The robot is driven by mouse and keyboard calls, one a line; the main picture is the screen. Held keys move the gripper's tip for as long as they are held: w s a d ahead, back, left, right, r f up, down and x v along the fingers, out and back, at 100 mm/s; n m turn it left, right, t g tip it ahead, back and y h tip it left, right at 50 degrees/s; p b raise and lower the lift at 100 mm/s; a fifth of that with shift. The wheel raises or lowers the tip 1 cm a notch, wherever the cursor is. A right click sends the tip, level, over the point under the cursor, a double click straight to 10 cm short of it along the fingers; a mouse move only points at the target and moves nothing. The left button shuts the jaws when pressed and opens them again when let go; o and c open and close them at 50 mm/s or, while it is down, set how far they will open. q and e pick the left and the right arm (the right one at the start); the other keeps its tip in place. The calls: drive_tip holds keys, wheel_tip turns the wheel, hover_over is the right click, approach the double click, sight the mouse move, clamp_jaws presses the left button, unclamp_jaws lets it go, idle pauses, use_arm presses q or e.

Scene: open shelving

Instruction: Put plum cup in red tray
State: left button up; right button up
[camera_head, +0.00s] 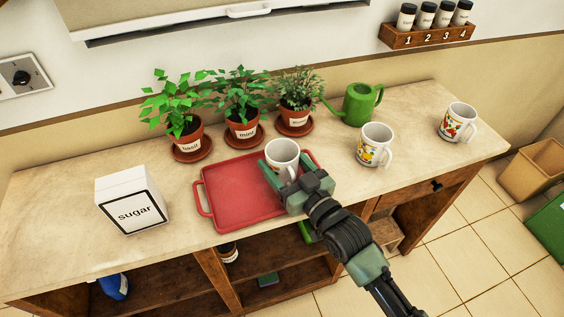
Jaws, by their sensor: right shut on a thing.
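The red tray (232,194) lies on the counter, left of the middle, with a raised rim and a handle at its left end. A white cup (283,151) is held upright at the right back part of the tray; I cannot tell whether its base touches the tray. My right gripper (281,172) is shut on this cup from the front, its greenish fingers around the side. The gripper hides the cup's lower front, so its picture does not show. My left gripper is not in view.
Two white mugs with coloured prints, one near (374,146) and one farther right (457,123), stand on the counter. A green watering can (358,104) and potted basil (184,128), mint (243,129) and another herb (295,118) stand behind. A sugar box (131,201) is left of the tray.

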drive_tip(key=shift+f, duration=0.15)
drive_tip(key=shift+f, duration=0.15)
drive_tip(key=o, duration=1.7)
drive_tip(key=shift+c, duration=0.2)
drive_tip(key=shift+s, duration=0.1)
drive_tip(key=b+v, duration=0.1)
drive_tip(key=v, duration=1)
drive_tip(key=shift+s+d, duration=0.2)
drive_tip(key=shift+s, duration=0.15)
